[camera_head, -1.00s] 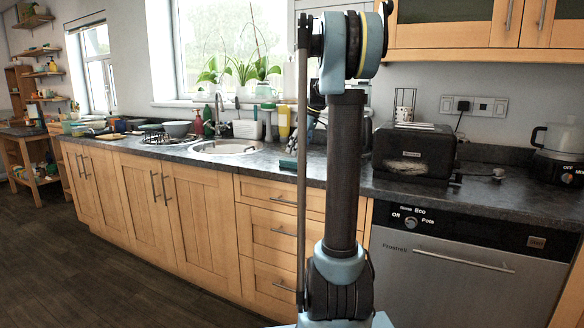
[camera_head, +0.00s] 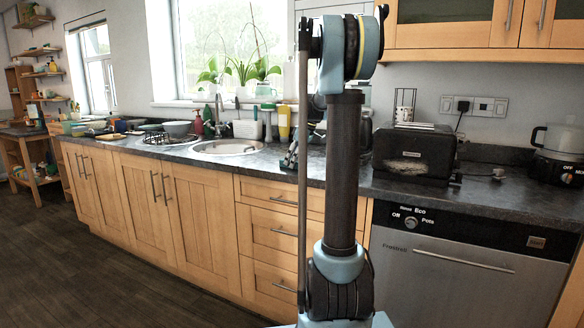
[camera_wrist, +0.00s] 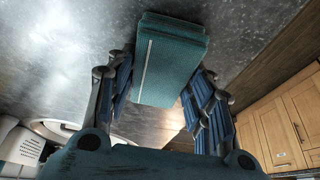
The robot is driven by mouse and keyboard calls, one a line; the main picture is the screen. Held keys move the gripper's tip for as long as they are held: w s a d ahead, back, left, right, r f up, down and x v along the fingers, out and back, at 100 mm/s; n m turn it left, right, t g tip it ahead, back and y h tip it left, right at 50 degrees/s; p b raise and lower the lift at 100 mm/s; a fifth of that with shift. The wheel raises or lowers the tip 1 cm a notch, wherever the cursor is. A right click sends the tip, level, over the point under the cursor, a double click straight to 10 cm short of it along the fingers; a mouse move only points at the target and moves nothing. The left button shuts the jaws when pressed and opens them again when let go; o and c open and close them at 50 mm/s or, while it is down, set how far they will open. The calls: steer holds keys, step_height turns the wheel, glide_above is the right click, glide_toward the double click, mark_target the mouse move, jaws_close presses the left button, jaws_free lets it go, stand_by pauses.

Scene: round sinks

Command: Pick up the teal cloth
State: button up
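The teal cloth (camera_wrist: 172,58) is a folded, ribbed block with a pale stripe, on the grey counter in the wrist view. My gripper (camera_wrist: 165,66) is open, with one blue-padded finger on each side of the cloth. A narrow gap shows at the left finger. The right finger is very close to the cloth's side, and I cannot tell if it touches. In the head view my gripper (camera_head: 291,156) is low at the counter's front edge, partly behind my arm, and the cloth is largely hidden there.
The round sink (camera_head: 228,147) is left of my gripper. A black toaster (camera_head: 414,153) stands to the right on the counter (camera_head: 500,195). A green-topped bottle (camera_head: 268,122) and a yellow container (camera_head: 284,122) stand behind. Drawers (camera_head: 268,205) are below the counter edge.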

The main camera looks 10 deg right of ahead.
stand_by(0.3)
step_height(320, 180, up, 10)
stand_by(0.6)
steer(key=shift+o, duration=0.7)
steer(key=shift+c, duration=0.3)
